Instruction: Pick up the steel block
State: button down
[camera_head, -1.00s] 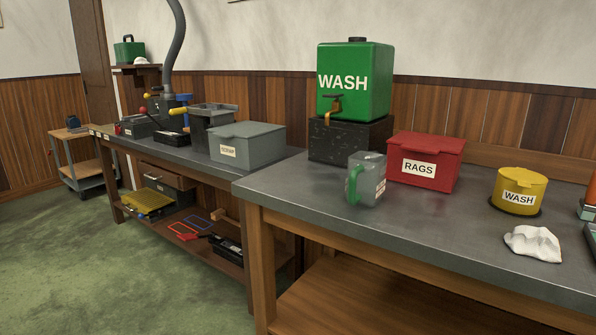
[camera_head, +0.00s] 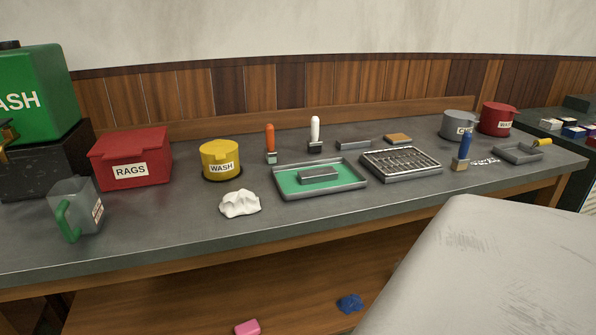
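A grey metal block (camera_head: 319,175) lies flat in a shallow grey tray with a green floor (camera_head: 289,189), on the workbench near the middle of the view. I cannot tell from the frames which of the two is called the steel block. My gripper is not in view.
Near the tray are a white crumpled rag (camera_head: 240,204), a yellow WASH tub (camera_head: 220,160), upright orange-handled (camera_head: 270,143) and white-handled (camera_head: 315,135) brushes, and a slotted metal tray (camera_head: 402,163). A red RAGS box (camera_head: 131,157) stands left. Bare bench top lies in front.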

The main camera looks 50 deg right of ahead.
aim_at(322, 174)
jog(key=z, duration=1.55)
jog(key=j+z, duration=0.1)
jog(key=j, duration=0.3)
jog(key=i, duration=0.05)
